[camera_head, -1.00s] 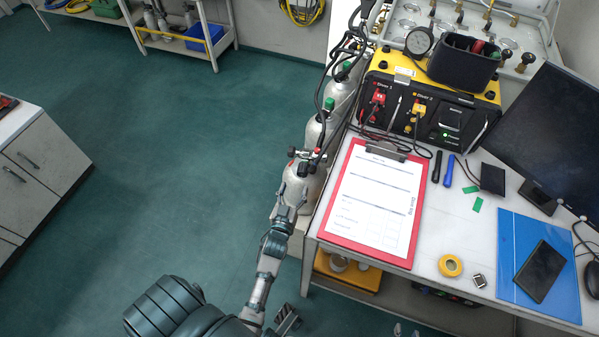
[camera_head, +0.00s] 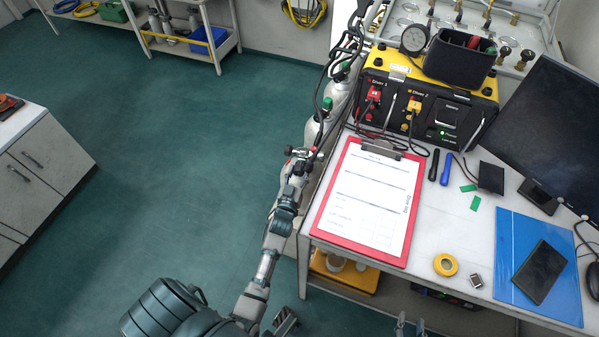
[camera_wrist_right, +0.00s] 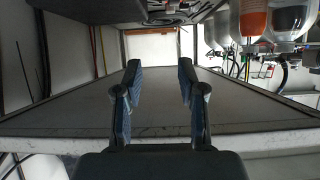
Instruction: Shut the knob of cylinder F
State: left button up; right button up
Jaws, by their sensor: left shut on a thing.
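Several grey cylinders stand in a row along the left side of the bench in the head view. Two behind show green knobs, a nearer one (camera_head: 327,104) and a farther one (camera_head: 345,66). The nearest cylinder's valve (camera_head: 301,153) is at the front, largely covered by my left gripper (camera_head: 294,168). My left gripper is shut at this valve, apparently on its knob, which is hidden by the fingers. No letter F is readable. My right gripper (camera_wrist_right: 160,85) is open and empty in the right wrist view, facing a dark shelf surface.
The bench (camera_head: 452,220) carries a red clipboard (camera_head: 324,235), a yellow-black air panel (camera_head: 425,105) and a monitor (camera_head: 555,130). Black hoses (camera_head: 338,50) run beside the cylinders. The green floor (camera_head: 180,150) on the left is clear.

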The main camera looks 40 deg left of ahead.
pick_arm(q)
jog(key=shift+w+d+r, duration=0.2)
jog(key=shift+d+r, duration=0.05)
jog(key=shift+d, duration=0.05)
jog(key=shift+c, duration=0.5)
jog(key=shift+a+f, duration=0.2)
jog(key=shift+a, duration=0.4)
jog(key=shift+w+d, duration=0.1)
jog(key=shift+d, duration=0.15)
pick_arm(e)
jog(key=shift+w+a, duration=0.1)
jog(key=shift+a, duration=0.1)
